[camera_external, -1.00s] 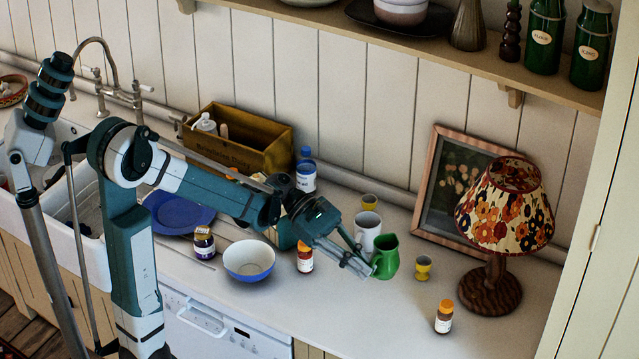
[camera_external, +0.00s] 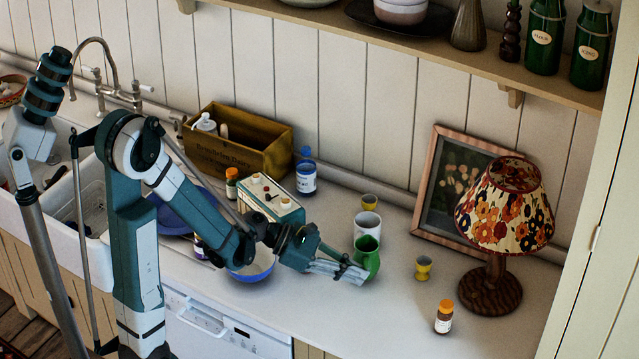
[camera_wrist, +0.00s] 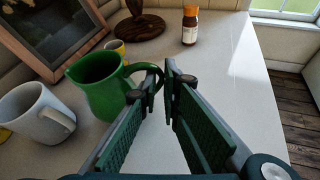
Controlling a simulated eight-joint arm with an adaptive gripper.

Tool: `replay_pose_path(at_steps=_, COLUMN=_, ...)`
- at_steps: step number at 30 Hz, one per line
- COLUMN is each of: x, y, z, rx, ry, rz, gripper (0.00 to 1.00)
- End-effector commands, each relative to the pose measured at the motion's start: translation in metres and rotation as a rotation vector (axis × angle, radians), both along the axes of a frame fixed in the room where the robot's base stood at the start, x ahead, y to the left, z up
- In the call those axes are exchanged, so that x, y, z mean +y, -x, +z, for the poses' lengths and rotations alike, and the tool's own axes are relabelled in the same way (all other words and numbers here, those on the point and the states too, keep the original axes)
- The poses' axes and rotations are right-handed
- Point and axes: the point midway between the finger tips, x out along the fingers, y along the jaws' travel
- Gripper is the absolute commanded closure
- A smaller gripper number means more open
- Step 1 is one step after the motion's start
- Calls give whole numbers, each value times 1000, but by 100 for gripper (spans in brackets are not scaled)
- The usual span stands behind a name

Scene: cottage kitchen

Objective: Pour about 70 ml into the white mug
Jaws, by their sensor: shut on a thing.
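A green jug (camera_external: 367,255) stands upright on the counter, and it also shows in the wrist view (camera_wrist: 97,88). My gripper (camera_external: 352,270) is low at the jug's near side. In the wrist view its fingers (camera_wrist: 160,84) are shut on the jug's handle. The white mug (camera_external: 367,224) stands just behind the jug in the external view and to its left in the wrist view (camera_wrist: 38,113). The jug hides part of the mug in the external view. The contents of both cannot be seen.
A yellow egg cup (camera_external: 423,267), a brown bottle (camera_external: 443,317) and a flowered lamp (camera_external: 503,210) stand to the right. A framed picture (camera_external: 425,190) leans on the wall. A bowl (camera_external: 254,268) sits under my arm.

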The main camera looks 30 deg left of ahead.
Motion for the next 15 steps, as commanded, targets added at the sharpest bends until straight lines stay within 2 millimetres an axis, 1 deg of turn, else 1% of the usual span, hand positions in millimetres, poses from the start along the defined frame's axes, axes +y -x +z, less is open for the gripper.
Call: replay_pose_path(at_steps=15, x=2, y=-3, z=2, rx=21, ry=12, rz=10, gripper=100)
